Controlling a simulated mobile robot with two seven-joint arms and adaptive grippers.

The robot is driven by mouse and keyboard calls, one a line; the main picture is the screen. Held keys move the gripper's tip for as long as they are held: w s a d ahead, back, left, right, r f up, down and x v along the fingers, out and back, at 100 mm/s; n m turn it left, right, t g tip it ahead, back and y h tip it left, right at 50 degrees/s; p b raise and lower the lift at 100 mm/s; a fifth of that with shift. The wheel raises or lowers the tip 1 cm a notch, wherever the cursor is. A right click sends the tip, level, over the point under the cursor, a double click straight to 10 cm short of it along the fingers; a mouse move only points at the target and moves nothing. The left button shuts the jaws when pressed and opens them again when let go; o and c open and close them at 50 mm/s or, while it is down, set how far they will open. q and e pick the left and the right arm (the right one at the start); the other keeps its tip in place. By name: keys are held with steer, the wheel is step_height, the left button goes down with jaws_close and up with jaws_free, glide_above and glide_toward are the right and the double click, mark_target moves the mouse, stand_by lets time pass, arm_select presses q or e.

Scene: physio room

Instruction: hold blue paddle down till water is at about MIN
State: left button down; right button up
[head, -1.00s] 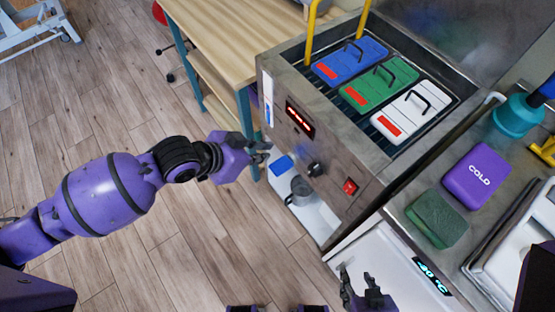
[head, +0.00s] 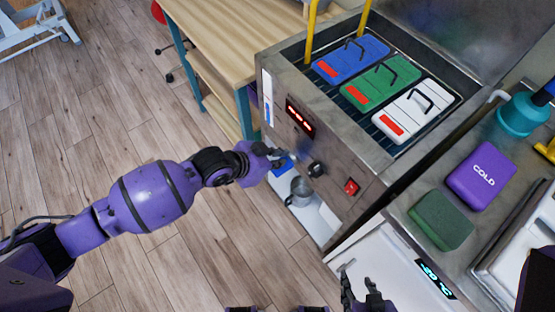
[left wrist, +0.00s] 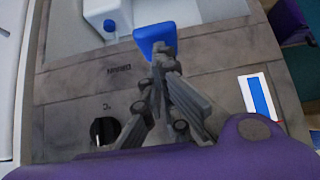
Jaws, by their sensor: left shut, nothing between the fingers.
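The blue paddle (head: 281,168) sticks out low on the front of the steel heater tank (head: 330,165), and it also shows in the left wrist view (left wrist: 155,36). My left gripper (head: 284,156) is shut and empty, its fingertips (left wrist: 165,52) overlapping the paddle's edge in both views; I cannot tell whether they touch. A sight gauge (head: 267,98) with a blue column is on the tank's front left, and it fills most of the window in the left wrist view (left wrist: 260,96). I cannot read its MIN mark. My right gripper (head: 360,290) looks open and empty at the bottom.
A black knob (head: 316,169) and red switch (head: 351,187) are on the front panel. Blue, green and white packs lie on the tank's rack. A wooden table (head: 220,40) stands behind at the left.

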arm_select(q)
steer(key=shift+s+a+f+t+h+b, duration=0.3)
steer(key=shift+f+h+b, duration=0.1)
steer(key=shift+f+b, duration=0.25)
steer(key=shift+s+a+f, duration=0.1)
steer(key=shift+a+f, duration=0.05)
steer(key=shift+a, duration=0.05)
steer(key=shift+s+a+f, duration=0.1)
steer(key=shift+a+f, duration=0.1)
steer(key=shift+f, duration=0.2)
stand_by(6.8)
